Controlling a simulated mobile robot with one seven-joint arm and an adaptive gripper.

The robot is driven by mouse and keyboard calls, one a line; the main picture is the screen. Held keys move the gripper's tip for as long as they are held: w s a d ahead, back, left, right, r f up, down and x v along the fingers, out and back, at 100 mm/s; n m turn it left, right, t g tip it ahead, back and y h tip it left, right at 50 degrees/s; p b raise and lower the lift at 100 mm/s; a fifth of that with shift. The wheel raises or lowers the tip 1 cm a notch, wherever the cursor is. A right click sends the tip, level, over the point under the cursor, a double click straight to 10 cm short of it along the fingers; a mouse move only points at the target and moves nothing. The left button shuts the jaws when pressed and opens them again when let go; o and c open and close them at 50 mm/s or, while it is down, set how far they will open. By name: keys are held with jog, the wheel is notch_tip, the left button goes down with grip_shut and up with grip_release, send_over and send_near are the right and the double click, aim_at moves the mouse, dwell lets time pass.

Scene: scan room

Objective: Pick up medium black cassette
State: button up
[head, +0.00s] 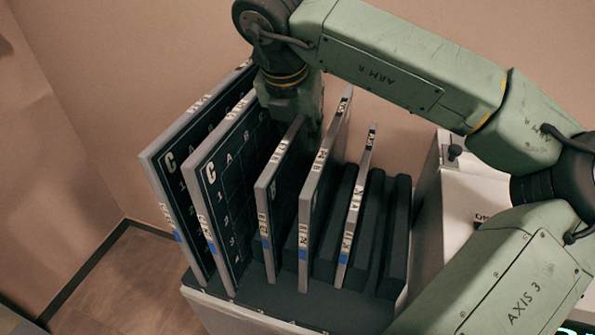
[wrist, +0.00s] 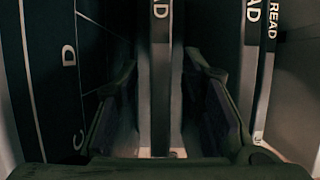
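Several dark-faced cassettes with pale grey edges stand upright in a black slotted rack (head: 262,291). One mid-sized cassette (head: 273,209) stands third from the left, right of two large ones. My gripper (head: 297,105) is over its back upper part, pointing down. In the wrist view my open gripper (wrist: 161,82) has one finger on each side of this cassette's edge (wrist: 161,85). Dark gaps show between the fingers and the cassette. A taller cassette (head: 318,190) stands just to its right. The fingertips are hidden in the head view.
Two large cassettes marked with grid letters (head: 170,190) (head: 225,180) stand close on the left. A thin cassette (head: 354,215) stands farther right, among empty black slots (head: 397,240). A white box (head: 458,195) is right of the rack. A wall is behind.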

jog(key=shift+x, duration=1)
grip_shut()
jog(key=shift+r, duration=0.1)
